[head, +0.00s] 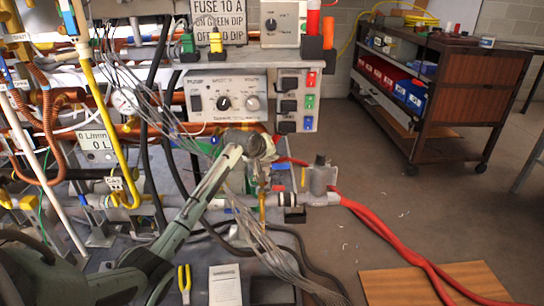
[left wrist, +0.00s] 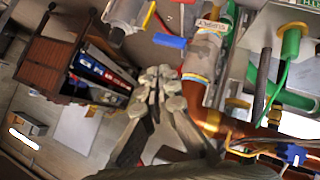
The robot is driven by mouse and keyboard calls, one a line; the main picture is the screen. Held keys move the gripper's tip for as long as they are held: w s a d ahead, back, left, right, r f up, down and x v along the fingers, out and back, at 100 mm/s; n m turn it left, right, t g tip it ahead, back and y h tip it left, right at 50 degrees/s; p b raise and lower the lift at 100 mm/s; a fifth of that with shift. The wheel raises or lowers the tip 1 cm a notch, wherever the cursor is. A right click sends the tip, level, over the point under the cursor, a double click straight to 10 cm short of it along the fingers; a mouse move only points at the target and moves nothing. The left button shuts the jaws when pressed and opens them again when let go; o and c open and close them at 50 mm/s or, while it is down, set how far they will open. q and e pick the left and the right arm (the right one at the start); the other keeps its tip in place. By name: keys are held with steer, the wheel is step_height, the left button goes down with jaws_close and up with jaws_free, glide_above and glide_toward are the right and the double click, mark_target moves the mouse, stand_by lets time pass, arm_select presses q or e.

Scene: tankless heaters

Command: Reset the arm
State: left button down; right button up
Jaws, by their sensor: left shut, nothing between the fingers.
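My left arm (head: 205,190) reaches in from the lower left of the head view, up to the front of the heater test bench. My left gripper (left wrist: 157,76) shows in the middle of the left wrist view, its fingers together and empty. In the head view, the hand end of this arm (head: 250,142) is just below the control panel (head: 229,96) and in front of the pipes. The fingers are hard to tell from the fittings behind them there. My right gripper is in neither view.
Copper pipes, hoses and hanging grey wires (head: 262,238) crowd the bench around my arm. A grey valve fitting (head: 320,178) with red hoses (head: 385,238) lies to the right. A brown trolley (head: 465,92) stands farther back right, with open floor before it.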

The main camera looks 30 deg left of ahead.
arm_select(q)
steer(key=shift+f, duration=0.1)
stand_by(0.3)
steer(key=s+d+f+m+g, duration=0.25)
steer(key=s+d+f, duration=0.35)
steer(key=s+f, duration=0.5)
steer(key=s+d+f+m+g, duration=0.1)
steer(key=s+d+f+m, duration=0.1)
steer(key=s, duration=0.8)
steer(key=s+d+f+m+g, duration=0.2)
steer(key=s+d+f+m, duration=0.1)
steer(key=s+f, duration=0.4)
steer(key=s+d+f+m+g, duration=0.1)
steer(key=s+d+f+m, duration=0.2)
steer(key=s, duration=1.1)
step_height(320, 180, down, 2)
steer(key=shift+d+f, duration=0.25)
steer(key=shift+d, duration=0.55)
steer(key=shift+s+a+g, duration=0.1)
steer(key=shift+s+g, duration=0.05)
steer(key=shift+g, duration=0.1)
